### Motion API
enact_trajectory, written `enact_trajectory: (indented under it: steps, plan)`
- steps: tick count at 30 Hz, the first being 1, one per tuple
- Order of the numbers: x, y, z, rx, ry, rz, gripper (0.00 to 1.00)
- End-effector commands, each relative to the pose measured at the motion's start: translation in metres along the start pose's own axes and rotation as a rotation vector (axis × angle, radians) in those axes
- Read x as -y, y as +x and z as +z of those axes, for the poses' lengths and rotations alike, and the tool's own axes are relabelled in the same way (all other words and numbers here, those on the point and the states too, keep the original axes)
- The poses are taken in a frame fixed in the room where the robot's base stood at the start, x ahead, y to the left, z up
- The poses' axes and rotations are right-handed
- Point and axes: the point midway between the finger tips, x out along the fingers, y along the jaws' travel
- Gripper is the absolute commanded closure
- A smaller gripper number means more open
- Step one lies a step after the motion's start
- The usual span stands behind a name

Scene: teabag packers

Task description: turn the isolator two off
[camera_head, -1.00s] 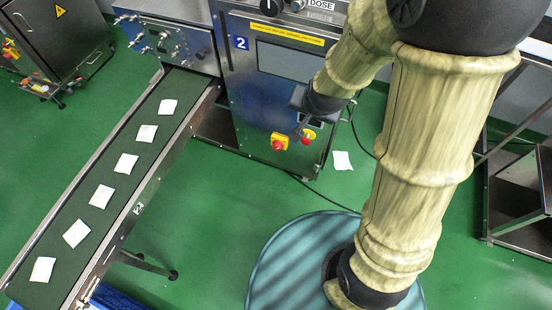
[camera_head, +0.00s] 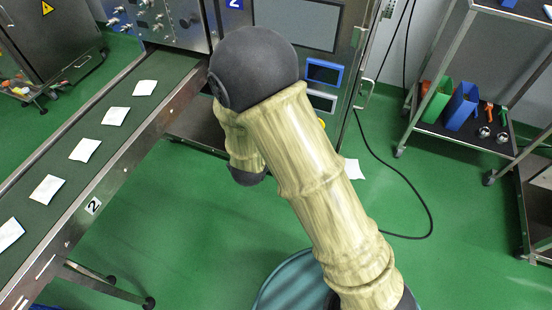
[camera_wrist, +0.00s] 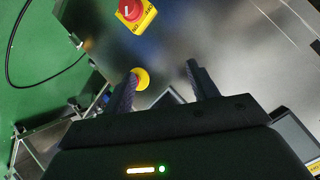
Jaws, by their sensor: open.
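The isolator (camera_wrist: 130,12), a red knob on a yellow plate with lettering, is at the top of the wrist view, on the steel face of a machine. It is beyond my gripper's left finger and apart from it. My gripper (camera_wrist: 163,70) is open, with nothing visible between its fingers. A yellow disc (camera_wrist: 141,79) shows beside the left finger, partly covered by it. In the head view my arm hides the isolator and my gripper. The steel machine marked 2 (camera_head: 318,24) stands behind my arm there.
A black cable (camera_head: 420,225) lies on the green floor to the right. A trolley (camera_head: 466,140) with green and blue containers stands at right. A white packet (camera_head: 354,169) lies on the floor.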

Motion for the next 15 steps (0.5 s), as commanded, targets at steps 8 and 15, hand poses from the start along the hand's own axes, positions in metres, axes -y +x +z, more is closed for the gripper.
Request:
enact_trajectory:
  steps: [8, 15]
  plan:
    - [-0.044, 0.032, 0.079, -0.19, 0.063, -0.07, 0.41]
    - [-0.076, 0.041, 0.135, -0.359, 0.105, -0.162, 0.41]
